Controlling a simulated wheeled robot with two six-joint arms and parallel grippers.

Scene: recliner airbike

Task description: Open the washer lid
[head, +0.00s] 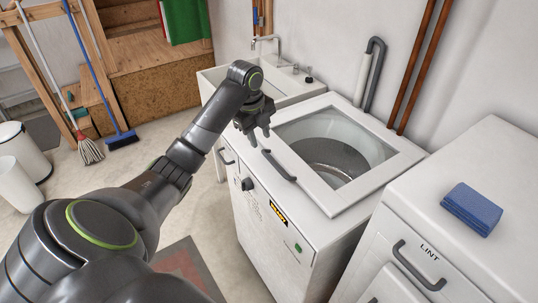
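The white top-loading washer (268,235) stands at the middle right. Its lid (320,190) lies flat and shut on top, with a white frame around a clear window (338,150) that shows the drum. A dark grey bar handle (279,166) sits at the lid's front left edge. My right gripper is not in view.
A white sink (290,86) with a tap stands behind the washer. A dryer marked LINT (480,160) stands close on the right with a folded blue cloth (472,208) on top. A mop (90,150), a blue broom (121,139) and white bins (22,160) are at the left.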

